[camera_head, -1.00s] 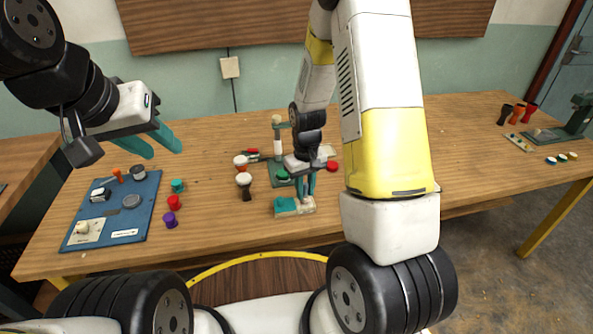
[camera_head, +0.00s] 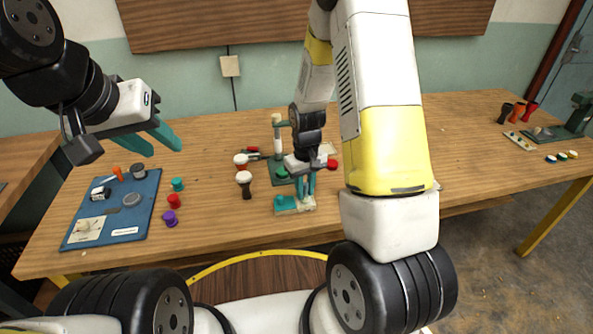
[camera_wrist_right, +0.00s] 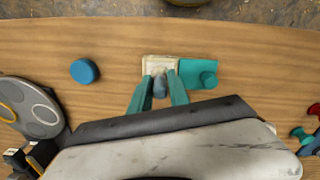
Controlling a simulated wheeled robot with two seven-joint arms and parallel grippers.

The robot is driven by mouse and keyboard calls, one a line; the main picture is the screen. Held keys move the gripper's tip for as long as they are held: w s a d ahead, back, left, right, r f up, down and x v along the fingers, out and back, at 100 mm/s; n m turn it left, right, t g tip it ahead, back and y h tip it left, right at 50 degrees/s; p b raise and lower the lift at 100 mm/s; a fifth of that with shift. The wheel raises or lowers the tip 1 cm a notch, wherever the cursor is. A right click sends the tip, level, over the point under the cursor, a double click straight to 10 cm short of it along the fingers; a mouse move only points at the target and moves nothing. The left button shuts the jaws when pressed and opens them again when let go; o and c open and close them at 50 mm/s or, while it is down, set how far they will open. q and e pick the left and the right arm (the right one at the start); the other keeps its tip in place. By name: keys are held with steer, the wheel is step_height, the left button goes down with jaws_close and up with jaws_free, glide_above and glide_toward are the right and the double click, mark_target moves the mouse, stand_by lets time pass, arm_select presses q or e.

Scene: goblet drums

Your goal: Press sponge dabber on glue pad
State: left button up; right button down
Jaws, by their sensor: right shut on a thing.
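My right gripper (camera_wrist_right: 159,88) is shut on the sponge dabber (camera_wrist_right: 160,86), a small grey-blue piece between the teal fingers. My left gripper (camera_head: 157,142) is open and empty above the blue tray.
The blue tray (camera_head: 145,195) holds small parts at the left. Teal, red and purple pieces (camera_head: 170,218) stand beside it. A white-topped goblet drum (camera_head: 244,180) and a green press (camera_head: 277,150) are near the right gripper. A blue cap (camera_wrist_right: 84,71) lies on open wood.

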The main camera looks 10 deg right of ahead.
mark_target(305, 183)
stand_by(0.5)
steer(key=shift+r, duration=3.45)
